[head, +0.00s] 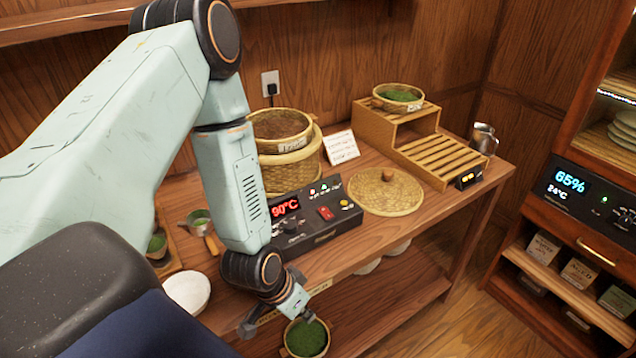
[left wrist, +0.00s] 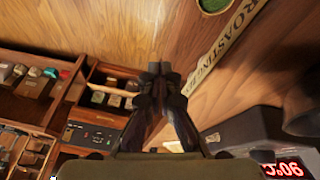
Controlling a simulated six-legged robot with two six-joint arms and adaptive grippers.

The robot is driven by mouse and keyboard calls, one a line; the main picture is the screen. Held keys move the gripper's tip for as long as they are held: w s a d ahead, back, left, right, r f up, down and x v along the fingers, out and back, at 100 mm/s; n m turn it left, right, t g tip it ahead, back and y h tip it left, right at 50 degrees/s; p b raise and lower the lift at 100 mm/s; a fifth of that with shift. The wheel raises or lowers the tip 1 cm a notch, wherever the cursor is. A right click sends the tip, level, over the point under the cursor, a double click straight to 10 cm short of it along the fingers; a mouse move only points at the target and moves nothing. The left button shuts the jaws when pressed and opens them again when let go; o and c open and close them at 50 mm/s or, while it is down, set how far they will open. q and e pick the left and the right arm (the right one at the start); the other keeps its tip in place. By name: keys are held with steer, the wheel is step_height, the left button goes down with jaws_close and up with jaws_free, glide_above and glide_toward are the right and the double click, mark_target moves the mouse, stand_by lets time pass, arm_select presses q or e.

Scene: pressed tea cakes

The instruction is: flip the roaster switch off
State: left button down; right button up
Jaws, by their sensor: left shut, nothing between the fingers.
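The roaster (head: 330,232) is a dark control box on the wooden counter, with a lit red 90°C display (head: 285,208). Its red rocker switch (head: 326,213) is on the top face, right of the display; I cannot tell which way it is tipped. Part of the roaster (left wrist: 245,130) shows upside down at the lower right of the left wrist view, with the switch out of sight. My left gripper (head: 280,314) is at the counter's front edge, below and left of the switch and apart from it. Its fingers (left wrist: 160,70) are together and empty.
A woven basket (head: 284,160) stands behind the roaster and a round woven lid (head: 386,192) lies to its right. A slatted wooden stand (head: 437,158) is farther right. A white bowl (head: 187,291) sits left of my gripper. A bowl of green tea (head: 306,338) is below the counter edge.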

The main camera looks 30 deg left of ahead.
arm_select(q)
steer(key=w+a+r+m+t+p, duration=0.1)
steer(key=w+a+r+t+p, duration=0.1)
steer(key=w+a+r, duration=0.4)
steer(key=w+a+r+m+t+p, duration=0.2)
steer(key=w+a+r+p, duration=0.3)
steer(key=r, duration=0.7)
steer(key=w+a+t, duration=0.1)
steer(key=w+a, duration=0.1)
steer(key=w, duration=0.1)
steer(key=shift+w+r+m, duration=0.3)
steer(key=shift+w, duration=0.05)
steer(key=shift+f, duration=0.15)
